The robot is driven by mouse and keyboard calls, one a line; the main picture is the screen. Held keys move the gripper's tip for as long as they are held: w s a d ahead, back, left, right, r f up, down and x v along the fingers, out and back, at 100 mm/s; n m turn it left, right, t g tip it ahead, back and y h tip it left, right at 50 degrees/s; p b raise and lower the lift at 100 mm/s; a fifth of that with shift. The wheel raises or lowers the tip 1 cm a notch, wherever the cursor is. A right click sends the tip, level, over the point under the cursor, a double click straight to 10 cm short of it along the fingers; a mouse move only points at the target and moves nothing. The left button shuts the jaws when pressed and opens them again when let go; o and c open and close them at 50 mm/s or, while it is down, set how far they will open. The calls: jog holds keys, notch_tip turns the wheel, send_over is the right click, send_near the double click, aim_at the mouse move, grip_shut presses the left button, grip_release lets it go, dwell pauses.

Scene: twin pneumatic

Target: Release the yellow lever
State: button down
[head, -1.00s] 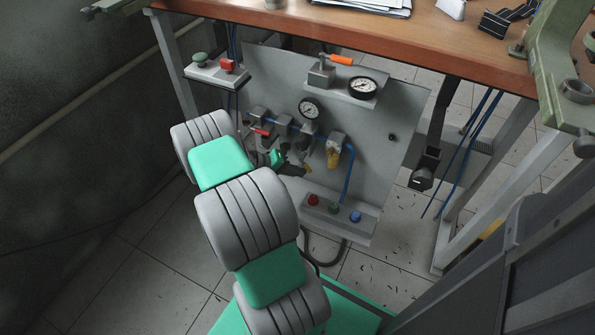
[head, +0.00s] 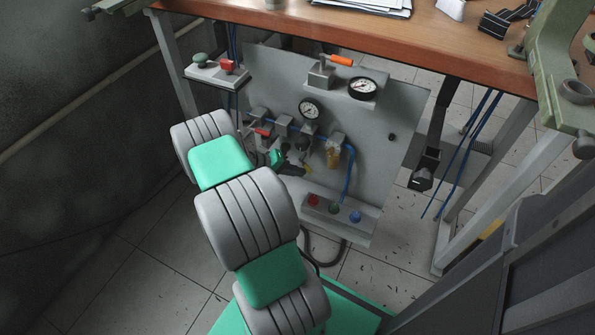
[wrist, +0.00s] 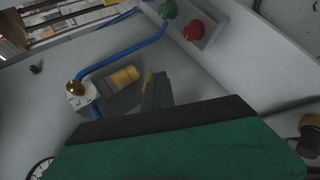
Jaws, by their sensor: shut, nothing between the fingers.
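My gripper (head: 298,170) is in front of the lower middle of the grey pneumatic panel. In the wrist view its dark fingers (wrist: 156,92) are together, with nothing seen between them. A thin yellow piece, seemingly the yellow lever (wrist: 148,79), shows right beside the fingertips. The fingers hide part of it, and I cannot tell whether they touch it. In the head view it is too small to make out clearly near my gripper. A separate thick yellow cylinder (wrist: 124,77) is on the panel just left of the fingers; it also shows in the head view (head: 333,158).
The grey panel (head: 390,115) carries gauges (head: 309,108), a red-handled valve (head: 263,132), an orange-handled lever (head: 341,60) and blue hoses (head: 349,175). A button box (head: 335,213) with red, green and blue buttons is below. The wooden table (head: 440,45) overhangs the panel.

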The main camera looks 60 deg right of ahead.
jog(key=shift+r+p, duration=0.45)
jog(key=shift+r, duration=0.3)
jog(key=w+a, duration=0.8)
jog(key=shift+w+a+f, duration=0.25)
jog(key=shift+w+a, duration=0.1)
jog(key=shift+w, duration=0.05)
